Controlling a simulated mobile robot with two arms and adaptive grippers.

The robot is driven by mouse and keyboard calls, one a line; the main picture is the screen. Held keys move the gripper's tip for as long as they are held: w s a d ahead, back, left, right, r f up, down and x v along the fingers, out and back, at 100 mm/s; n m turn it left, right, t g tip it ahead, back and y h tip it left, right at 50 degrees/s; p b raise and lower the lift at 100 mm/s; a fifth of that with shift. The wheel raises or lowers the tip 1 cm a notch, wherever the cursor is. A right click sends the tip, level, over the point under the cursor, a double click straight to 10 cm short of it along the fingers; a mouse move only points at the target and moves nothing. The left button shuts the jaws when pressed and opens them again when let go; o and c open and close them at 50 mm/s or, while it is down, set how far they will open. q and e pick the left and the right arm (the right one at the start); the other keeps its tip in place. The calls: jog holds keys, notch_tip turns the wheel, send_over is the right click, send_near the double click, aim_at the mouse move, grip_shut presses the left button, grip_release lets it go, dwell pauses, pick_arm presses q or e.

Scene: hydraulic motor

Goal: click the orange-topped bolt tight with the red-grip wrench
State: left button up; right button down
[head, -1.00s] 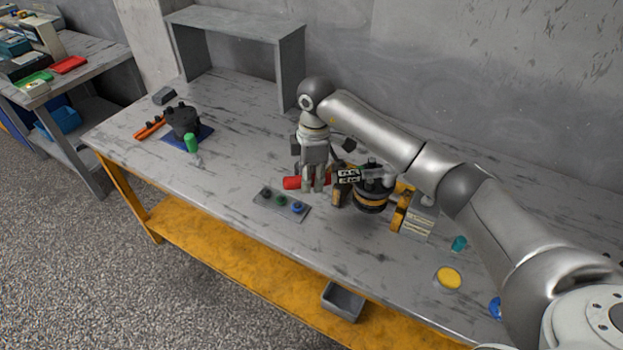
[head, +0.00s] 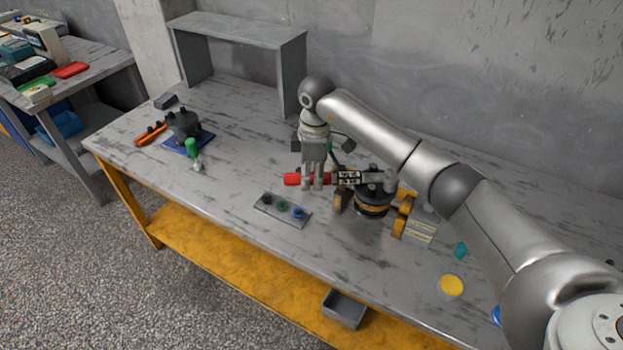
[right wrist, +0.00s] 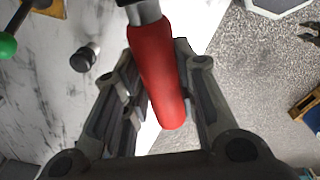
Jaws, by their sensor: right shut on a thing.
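My right gripper (head: 312,185) is shut on the red grip of the wrench (head: 292,179). The wrench lies roughly level, and its dark body with pale markings and its metal end reach right, over the top of the black motor (head: 372,203). In the right wrist view the red grip (right wrist: 157,75) sits between both fingers (right wrist: 160,100). The orange-topped bolt cannot be made out; the wrench end and motor top may hide it. Whether the wrench end is seated on a bolt cannot be told. My left gripper is not in view.
A grey plate with several coloured knobs (head: 282,211) lies in front of the wrench. Yellow brackets (head: 403,215) stand beside the motor. A yellow disc (head: 451,285) and a teal piece (head: 460,250) lie right. A dark pump-like part (head: 183,124) stands far left. The table between is mostly clear.

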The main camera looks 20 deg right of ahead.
jog(key=shift+w+d+m, duration=0.35)
jog(key=shift+w+m, duration=0.05)
jog(key=shift+w, duration=0.05)
jog(key=shift+s+a+f, duration=0.15)
jog(key=shift+s, duration=0.05)
jog(key=shift+p, duration=0.35)
jog(key=shift+r, duration=0.3)
jog(key=shift+s+r+p, duration=0.15)
jog(key=shift+r+p, duration=0.75)
jog(key=shift+r, duration=0.15)
jog(key=shift+a+r+p, duration=0.1)
jog(key=shift+r+p, duration=1.1)
jog(key=shift+r, duration=0.4)
jog(key=shift+f, duration=0.1)
dwell(0.5)
